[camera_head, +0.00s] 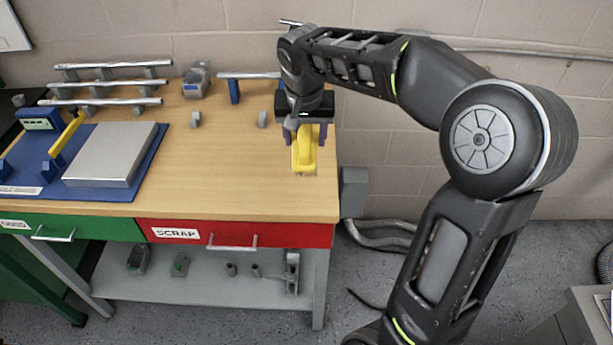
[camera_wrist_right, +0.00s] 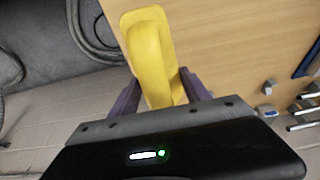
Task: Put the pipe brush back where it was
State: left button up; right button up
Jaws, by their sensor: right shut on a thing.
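The pipe brush, with a yellow body (camera_head: 304,153) and a small greyish patch at its lower end, is at the right end of the workbench (camera_head: 220,160). My right gripper (camera_head: 305,128) is shut on it from above. In the right wrist view the yellow brush (camera_wrist_right: 150,50) sits between the purple-grey fingers of the gripper (camera_wrist_right: 158,98). I cannot tell whether its lower end touches the bench top. My left gripper is not in view.
Metal pipes (camera_head: 112,84) lie on supports at the back left, and a blue post stand (camera_head: 234,92) holds a pipe behind the gripper. A blue mat (camera_head: 148,160) carries a metal plate (camera_head: 110,155). Red (camera_head: 280,234) and green (camera_head: 90,228) drawers front the bench. The bench middle is clear.

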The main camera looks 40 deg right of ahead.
aim_at(305, 134)
notch_tip(305, 134, down, 5)
jog(key=shift+f, duration=0.2)
jog(key=shift+f, duration=0.1)
jog(key=shift+f, duration=1.75)
jog(key=shift+f, duration=0.2)
jog(key=o, duration=1.5)
jog(key=shift+c, duration=0.2)
jog(key=shift+r, duration=0.1)
jog(key=shift+r+p, duration=0.25)
jog(key=shift+p, duration=0.1)
jog(key=b+v, duration=0.1)
jog(key=v, duration=1)
jog(key=shift+s+a+r, duration=0.1)
jog(key=shift+r, duration=0.25)
